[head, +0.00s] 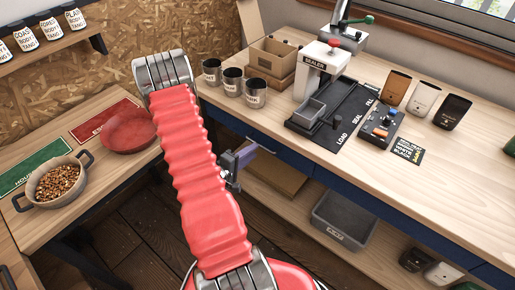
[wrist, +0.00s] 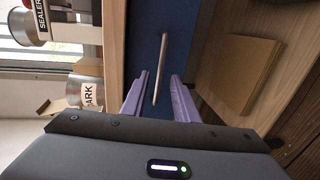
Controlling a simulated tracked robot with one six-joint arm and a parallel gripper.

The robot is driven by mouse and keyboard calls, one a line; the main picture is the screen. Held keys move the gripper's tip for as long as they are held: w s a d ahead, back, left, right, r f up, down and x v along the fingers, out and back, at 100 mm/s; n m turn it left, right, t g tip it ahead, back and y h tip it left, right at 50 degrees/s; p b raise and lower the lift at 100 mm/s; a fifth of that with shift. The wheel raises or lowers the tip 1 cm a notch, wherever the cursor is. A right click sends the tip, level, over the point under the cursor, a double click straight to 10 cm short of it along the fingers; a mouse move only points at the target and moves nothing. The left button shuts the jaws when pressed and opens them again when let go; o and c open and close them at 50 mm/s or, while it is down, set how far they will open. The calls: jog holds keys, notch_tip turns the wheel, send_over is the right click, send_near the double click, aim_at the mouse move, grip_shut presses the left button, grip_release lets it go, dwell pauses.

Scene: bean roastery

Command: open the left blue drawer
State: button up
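The left blue drawer (head: 292,158) is under the edge of the wooden worktop in the head view, partly hidden by my arm. Its blue front (wrist: 181,27) fills the middle of the wrist view. A slim silver bar handle (wrist: 162,65) runs along that front. My gripper (wrist: 159,77) has its two purple fingers apart, one on each side of the handle, with visible gaps between fingers and bar. In the head view my gripper (head: 246,157) is just in front of the drawer. The drawer looks shut.
Metal cups (head: 232,82) and a sealer (head: 322,66) stand on the worktop (head: 455,165) above. Below are a flat cardboard box (head: 275,176) and a grey bin (head: 343,219) on a shelf. A side table at left holds a pot of beans (head: 57,182).

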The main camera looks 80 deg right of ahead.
jog(key=x, duration=0.4)
jog(key=shift+s+d, duration=0.1)
jog(key=shift+d, duration=0.05)
jog(key=shift+c, duration=0.4)
jog(key=shift+f, duration=0.1)
grip_shut()
